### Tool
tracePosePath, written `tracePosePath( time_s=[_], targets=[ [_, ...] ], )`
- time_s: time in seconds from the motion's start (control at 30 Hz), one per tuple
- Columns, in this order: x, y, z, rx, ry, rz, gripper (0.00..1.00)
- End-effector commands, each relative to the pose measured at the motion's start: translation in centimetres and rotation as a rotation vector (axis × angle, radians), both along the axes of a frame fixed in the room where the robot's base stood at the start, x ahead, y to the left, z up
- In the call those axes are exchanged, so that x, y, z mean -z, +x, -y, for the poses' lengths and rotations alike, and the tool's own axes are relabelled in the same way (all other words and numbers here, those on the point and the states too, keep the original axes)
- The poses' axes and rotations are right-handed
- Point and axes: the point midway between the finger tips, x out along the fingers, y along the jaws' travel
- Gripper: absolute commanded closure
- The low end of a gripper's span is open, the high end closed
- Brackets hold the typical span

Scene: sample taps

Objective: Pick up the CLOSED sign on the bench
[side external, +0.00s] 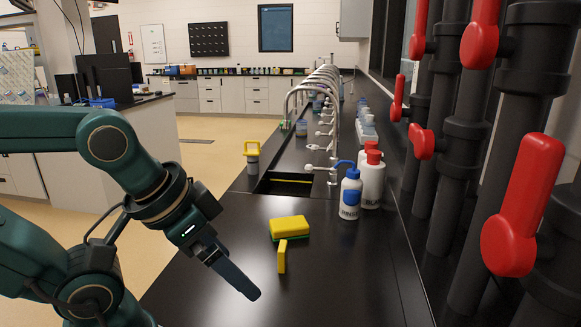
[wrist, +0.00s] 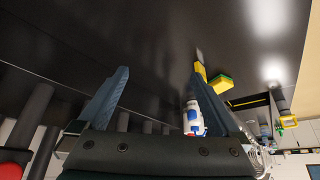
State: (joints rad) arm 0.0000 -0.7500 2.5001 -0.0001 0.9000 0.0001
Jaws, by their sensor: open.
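A small, thin yellow piece (side external: 282,257) stands upright on the black bench, just in front of the sponge. It is probably the CLOSED sign, but no lettering can be read. In the wrist view it (wrist: 201,71) shows just beyond the tip of the right-hand finger. My gripper (side external: 250,291) is low over the bench, left of and nearer the camera than the yellow piece, apart from it. In the wrist view my gripper (wrist: 160,74) has its fingers wide apart with nothing between the tips.
A yellow and green sponge (side external: 290,228) lies behind the yellow piece. A white bottle with blue cap (side external: 350,194) and red-capped bottles (side external: 372,180) stand to the right. A sink (side external: 283,186) lies beyond. Black pipes with red handles (side external: 522,205) line the right side.

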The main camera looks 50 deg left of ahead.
Motion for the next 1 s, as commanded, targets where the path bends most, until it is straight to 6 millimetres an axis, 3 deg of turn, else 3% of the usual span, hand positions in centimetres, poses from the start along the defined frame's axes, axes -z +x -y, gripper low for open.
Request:
tracePosePath(
  time_s=[0.3,0.33,0.43,0.77,0.87,1.0],
  targets=[
    [0.0,0.0,0.0,0.0,0.0,0.0,0.0],
    [0.0,0.0,0.0,0.0,0.0,0.0,0.08],
    [0.0,0.0,0.0,0.0,0.0,0.0,0.45],
    [0.1,-0.1,-0.1,0.004,0.008,-0.004,0.45],
    [0.2,-0.3,-1.1,0.018,0.064,-0.012,0.45],
    [0.9,-0.5,-4.0,0.062,0.238,-0.073,0.45]
  ],
)
